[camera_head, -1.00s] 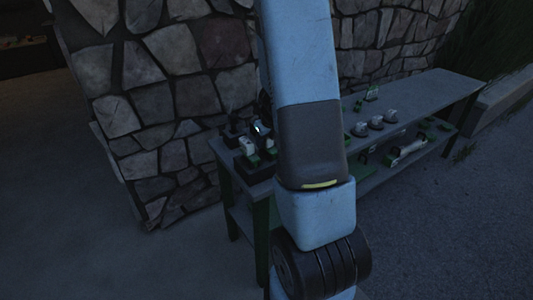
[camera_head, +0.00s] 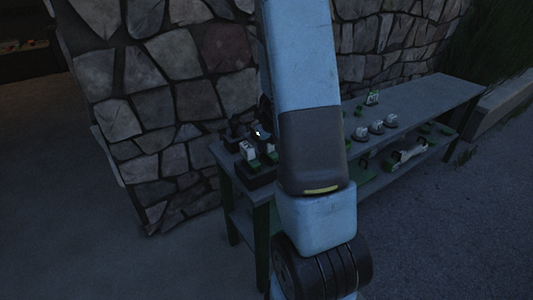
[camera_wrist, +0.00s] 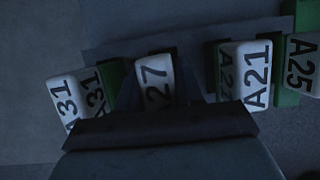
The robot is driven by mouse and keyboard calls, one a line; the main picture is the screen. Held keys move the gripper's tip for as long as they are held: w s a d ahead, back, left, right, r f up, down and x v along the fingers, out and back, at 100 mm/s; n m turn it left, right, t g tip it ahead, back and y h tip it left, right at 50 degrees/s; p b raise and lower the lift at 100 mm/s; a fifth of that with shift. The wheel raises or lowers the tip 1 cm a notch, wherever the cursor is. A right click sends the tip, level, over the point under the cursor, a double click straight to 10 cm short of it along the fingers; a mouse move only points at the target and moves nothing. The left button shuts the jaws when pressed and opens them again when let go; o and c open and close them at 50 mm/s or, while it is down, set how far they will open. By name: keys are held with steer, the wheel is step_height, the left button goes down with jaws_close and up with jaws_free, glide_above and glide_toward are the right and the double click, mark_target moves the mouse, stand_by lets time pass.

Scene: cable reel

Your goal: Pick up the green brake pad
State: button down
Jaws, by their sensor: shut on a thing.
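Several white blocks with black labels and green parts stand in a row in the wrist view: A31 (camera_wrist: 68,103) at left, one reading 27 (camera_wrist: 157,76) at centre, A21 (camera_wrist: 254,75) and A25 (camera_wrist: 303,62) at right. My gripper (camera_wrist: 158,104) is dark at the bottom centre, over the lower part of the block reading 27, and appears shut on it. Which green part is the brake pad I cannot tell. In the head view my arm hides most of the gripper area; white and green blocks (camera_head: 247,150) show on the left end of the bench.
A long grey bench (camera_head: 440,90) with a lower shelf runs along a stone wall (camera_head: 190,100). Several round-based white pieces (camera_head: 376,127) stand on its top, and a white tool-like item (camera_head: 407,154) lies on the shelf. Dark paving (camera_head: 440,240) is open at right.

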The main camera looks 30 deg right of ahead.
step_height(320, 180, up, 21)
stand_by(2.7)
stand_by(0.6)
